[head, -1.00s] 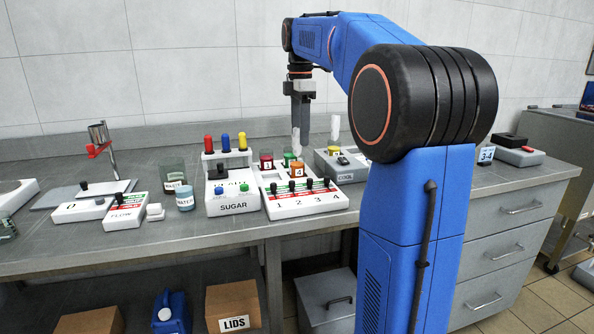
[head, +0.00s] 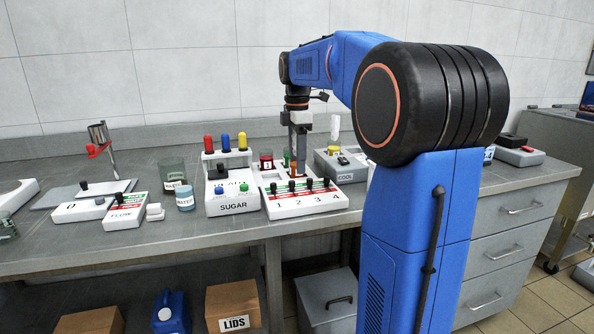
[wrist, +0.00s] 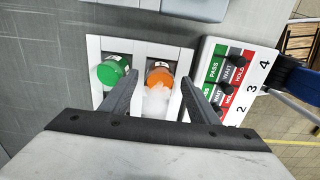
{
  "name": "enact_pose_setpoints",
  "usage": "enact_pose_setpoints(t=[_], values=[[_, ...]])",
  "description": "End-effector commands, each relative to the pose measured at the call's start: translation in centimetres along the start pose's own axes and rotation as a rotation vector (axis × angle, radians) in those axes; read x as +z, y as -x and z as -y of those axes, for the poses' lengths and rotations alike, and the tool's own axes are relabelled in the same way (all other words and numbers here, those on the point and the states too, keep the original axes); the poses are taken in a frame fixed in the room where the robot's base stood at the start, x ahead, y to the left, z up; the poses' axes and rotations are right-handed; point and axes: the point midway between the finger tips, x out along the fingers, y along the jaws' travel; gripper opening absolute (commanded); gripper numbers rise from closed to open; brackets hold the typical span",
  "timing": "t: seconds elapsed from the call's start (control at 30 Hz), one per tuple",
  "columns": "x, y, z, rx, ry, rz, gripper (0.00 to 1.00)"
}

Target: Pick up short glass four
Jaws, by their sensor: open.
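Short glass four is the orange glass (wrist: 160,76), standing in a white holder of the numbered station (head: 305,199). In the wrist view it lies between the two fingers of my gripper (wrist: 160,83), which are open with a finger on each side. A whitish translucent patch covers its near side. In the head view my gripper (head: 300,162) points down at the station and hides most of the orange glass. I cannot tell whether the fingers touch it.
A green glass (wrist: 111,71) stands just left of the orange one. A red glass (head: 267,160) is further left. The station's black-knobbed levers (wrist: 238,61) are close on the right. The SUGAR dispenser (head: 233,200) and the COOL unit (head: 340,165) flank the station.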

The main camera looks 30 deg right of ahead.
Motion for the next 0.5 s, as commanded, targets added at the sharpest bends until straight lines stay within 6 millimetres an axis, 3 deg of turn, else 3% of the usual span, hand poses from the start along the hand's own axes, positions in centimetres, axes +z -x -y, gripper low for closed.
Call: enact_pose_setpoints(t=[0.07,0.2,0.27,0.5], values=[[0.00,0.01,0.00,0.000,0.000,0.000,0.55],[0.00,0.02,-0.01,0.000,0.000,0.000,0.22],[0.00,0.02,-0.01,0.000,0.000,0.000,0.10],[0.01,0.08,-0.01,0.000,0.000,0.000,0.09]])
